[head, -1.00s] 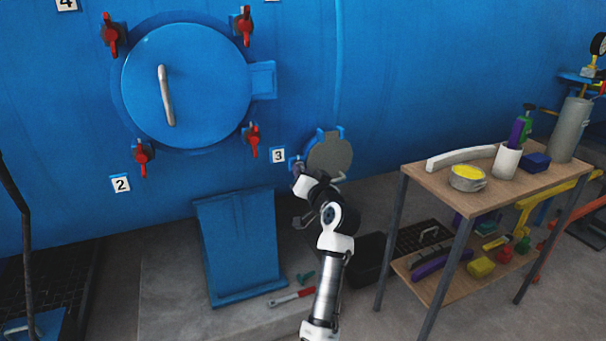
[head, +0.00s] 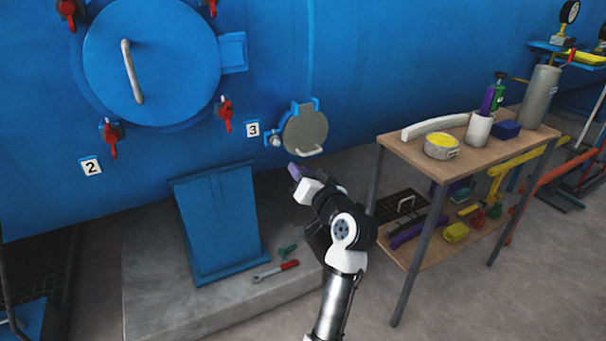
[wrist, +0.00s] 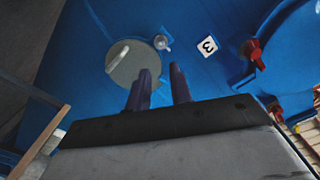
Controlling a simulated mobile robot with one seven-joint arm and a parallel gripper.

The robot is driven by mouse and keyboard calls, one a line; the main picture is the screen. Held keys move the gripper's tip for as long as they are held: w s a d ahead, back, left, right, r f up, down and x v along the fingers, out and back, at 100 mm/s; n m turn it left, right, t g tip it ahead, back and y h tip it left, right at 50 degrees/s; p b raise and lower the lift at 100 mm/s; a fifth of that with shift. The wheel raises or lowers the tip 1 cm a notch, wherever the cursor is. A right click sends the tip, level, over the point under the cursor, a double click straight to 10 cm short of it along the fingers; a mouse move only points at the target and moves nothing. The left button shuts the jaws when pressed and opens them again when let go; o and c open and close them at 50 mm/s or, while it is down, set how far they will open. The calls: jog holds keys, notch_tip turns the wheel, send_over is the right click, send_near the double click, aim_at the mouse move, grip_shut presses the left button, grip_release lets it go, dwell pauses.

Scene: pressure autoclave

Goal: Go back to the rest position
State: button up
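My gripper (head: 295,171) is raised in front of the blue autoclave wall (head: 330,60), below and apart from the small round grey hatch (head: 306,129). In the wrist view the two dark fingers of my gripper (wrist: 160,88) stand apart with a gap between them and nothing in it. The grey hatch with its pale handle also shows in the wrist view (wrist: 122,66), beyond the fingers. My arm reaches up from the bottom middle of the head view.
A wooden trolley (head: 385,143) with a pot, cups and tools stands at the right. A blue sloped panel (head: 218,220) and a red-handled wrench (head: 277,268) are on the concrete step at left. The large round door (head: 180,60) is at upper left.

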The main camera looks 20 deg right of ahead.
jog(key=shift+s, duration=0.35)
